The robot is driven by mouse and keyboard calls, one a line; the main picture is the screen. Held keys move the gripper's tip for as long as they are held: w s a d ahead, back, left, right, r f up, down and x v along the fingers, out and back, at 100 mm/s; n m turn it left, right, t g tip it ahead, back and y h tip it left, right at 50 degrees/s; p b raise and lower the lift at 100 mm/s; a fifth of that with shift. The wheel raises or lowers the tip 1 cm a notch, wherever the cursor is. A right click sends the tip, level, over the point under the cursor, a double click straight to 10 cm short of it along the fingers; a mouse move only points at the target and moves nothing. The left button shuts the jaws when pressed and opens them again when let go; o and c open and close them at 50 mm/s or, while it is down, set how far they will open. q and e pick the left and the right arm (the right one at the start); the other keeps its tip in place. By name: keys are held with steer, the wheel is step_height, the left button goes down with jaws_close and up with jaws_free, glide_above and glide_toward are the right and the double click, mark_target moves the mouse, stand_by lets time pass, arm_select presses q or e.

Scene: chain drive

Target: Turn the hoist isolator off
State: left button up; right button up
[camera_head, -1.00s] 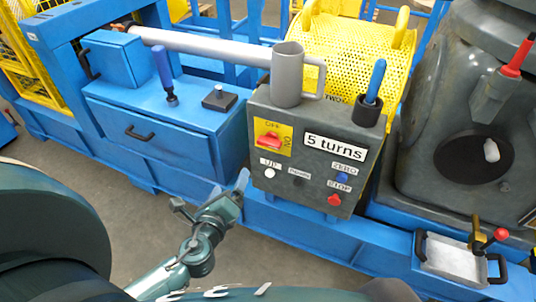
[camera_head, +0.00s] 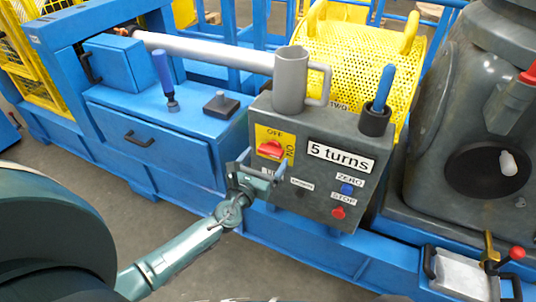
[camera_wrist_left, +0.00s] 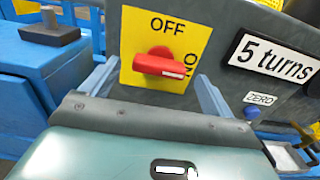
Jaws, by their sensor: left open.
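The hoist isolator is a red rotary handle (camera_head: 270,149) on a yellow plate (camera_head: 262,134) marked OFF at the top and ON at the right side. It sits on the front of the grey control box (camera_head: 310,214). In the left wrist view the red handle (camera_wrist_left: 162,64) lies roughly crosswise, its white-marked end towards ON. My left gripper (camera_head: 263,162) is open just in front of the plate, its fingers apart. In the left wrist view the fingers (camera_wrist_left: 152,84) stand on either side of the handle, not closed on it. My right gripper is not in view.
The box also carries a "5 turns" label (camera_head: 340,158), a blue ZERO button (camera_head: 346,189) and a red STOP button (camera_head: 338,213). A grey mug (camera_head: 289,82) stands on top beside a blue-handled tool (camera_head: 383,90) in a holder. A blue drawer unit (camera_head: 150,138) is left.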

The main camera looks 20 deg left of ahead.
mark_target(271, 151)
arm_select(q)
steer(key=shift+w, duration=1.3)
steer(key=shift+c, duration=0.4)
steer(key=c, duration=0.9)
